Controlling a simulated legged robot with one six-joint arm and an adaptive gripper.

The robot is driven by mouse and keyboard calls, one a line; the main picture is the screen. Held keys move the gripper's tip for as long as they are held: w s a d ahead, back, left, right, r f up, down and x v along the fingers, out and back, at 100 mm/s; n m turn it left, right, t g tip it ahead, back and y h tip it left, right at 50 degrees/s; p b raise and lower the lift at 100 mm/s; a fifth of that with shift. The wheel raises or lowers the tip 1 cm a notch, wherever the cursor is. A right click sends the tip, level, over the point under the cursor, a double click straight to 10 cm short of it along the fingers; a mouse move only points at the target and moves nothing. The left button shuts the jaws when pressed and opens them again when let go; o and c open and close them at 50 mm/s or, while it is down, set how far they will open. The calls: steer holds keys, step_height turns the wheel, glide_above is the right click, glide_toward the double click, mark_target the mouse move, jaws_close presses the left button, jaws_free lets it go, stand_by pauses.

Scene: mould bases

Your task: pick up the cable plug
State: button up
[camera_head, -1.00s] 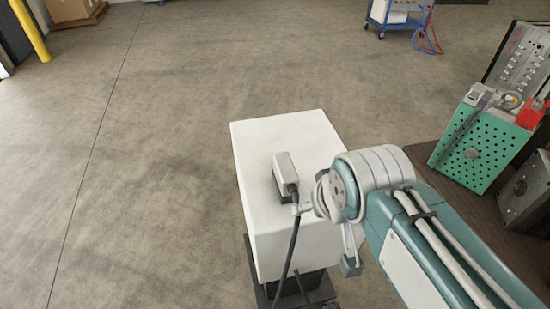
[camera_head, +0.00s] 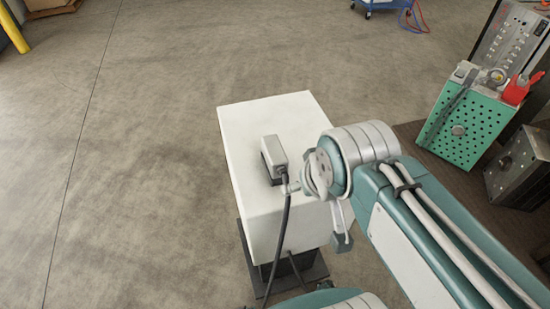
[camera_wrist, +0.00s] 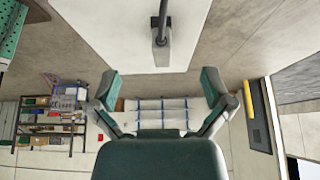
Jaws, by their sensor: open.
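The cable plug (camera_head: 275,154) is a small light-grey block with a dark base and a black cable (camera_head: 284,225). It sits on top of a white box (camera_head: 245,130), and the cable runs over the box's near side. My gripper, at the end of the teal and white arm, is mostly hidden in the head view, at the right part of the box. In the wrist view my gripper (camera_wrist: 160,79) is open, its two teal fingers wide apart with nothing between them. The plug (camera_wrist: 161,52) shows there just above the gap between the fingertips, apart from both.
A green perforated case (camera_head: 468,125) with tools on it stands at the right, near a dark metal block (camera_head: 519,168). A blue cart (camera_head: 385,5) is at the far back. The wrist view shows a loaded shelf rack (camera_wrist: 48,123). The floor left of the box is clear.

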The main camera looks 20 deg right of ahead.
steer(key=w+f, duration=0.1)
steer(key=w, duration=0.8)
steer(key=g, duration=0.1)
glide_toward(275, 150)
steer(key=shift+x, duration=1.15)
steer(key=x, duration=1)
steer(key=shift+w+f, duration=0.2)
steer(key=shift+f, duration=0.1)
steer(key=shift+f, duration=0.25)
steer(key=c, duration=1.3)
